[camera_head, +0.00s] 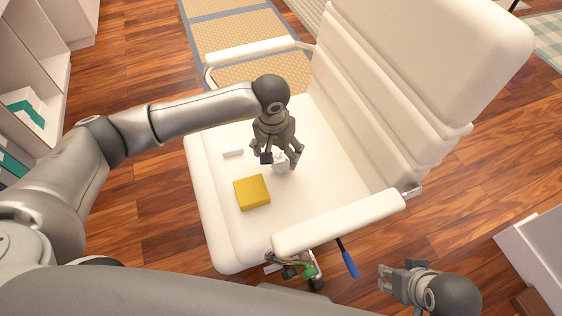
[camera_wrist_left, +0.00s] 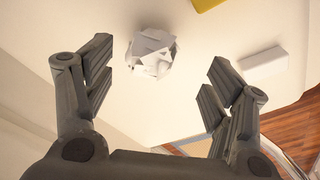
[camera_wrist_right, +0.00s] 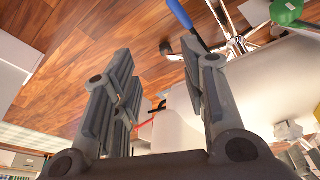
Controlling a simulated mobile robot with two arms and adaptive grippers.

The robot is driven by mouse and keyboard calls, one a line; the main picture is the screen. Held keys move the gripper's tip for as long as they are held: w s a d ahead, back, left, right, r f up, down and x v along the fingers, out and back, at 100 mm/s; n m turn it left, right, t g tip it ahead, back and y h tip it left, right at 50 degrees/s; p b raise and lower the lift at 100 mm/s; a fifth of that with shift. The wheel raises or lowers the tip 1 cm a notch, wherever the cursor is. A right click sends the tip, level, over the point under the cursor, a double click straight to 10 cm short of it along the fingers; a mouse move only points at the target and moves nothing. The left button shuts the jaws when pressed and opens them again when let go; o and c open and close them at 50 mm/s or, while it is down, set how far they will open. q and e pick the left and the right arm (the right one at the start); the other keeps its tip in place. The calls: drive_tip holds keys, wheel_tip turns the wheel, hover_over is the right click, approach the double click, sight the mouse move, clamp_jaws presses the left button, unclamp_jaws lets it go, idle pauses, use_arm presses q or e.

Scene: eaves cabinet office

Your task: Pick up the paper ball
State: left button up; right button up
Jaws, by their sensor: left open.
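The paper ball (camera_head: 281,163) is white and crumpled and lies on the seat of the white chair (camera_head: 325,170). My left gripper (camera_head: 279,163) is over the seat at the ball and partly hides it in the head view. In the left wrist view the paper ball (camera_wrist_left: 153,52) shows whole, ahead of and between the open fingers of my left gripper (camera_wrist_left: 157,85), nearer the left finger. No contact shows. My right gripper (camera_head: 388,278) is low at the right, beside the chair. In the right wrist view my right gripper (camera_wrist_right: 160,90) has its fingers apart with nothing between them.
A yellow block (camera_head: 252,192) and a small white block (camera_head: 233,152) lie on the seat near the ball. The chair's armrests (camera_head: 340,222) and backrest (camera_head: 375,100) bound the seat. Shelves (camera_head: 35,85) stand at the left. A blue-handled tool (camera_head: 349,262) shows below the near armrest.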

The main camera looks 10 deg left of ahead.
sight(280, 157)
use_arm(q)
drive_tip(key=f, duration=0.3)
drive_tip(key=w+f+b, duration=0.1)
drive_tip(key=f, duration=0.1)
drive_tip(key=shift+d+f, duration=0.15)
drive_tip(key=shift+d, duration=0.1)
drive_tip(key=c, duration=0.9)
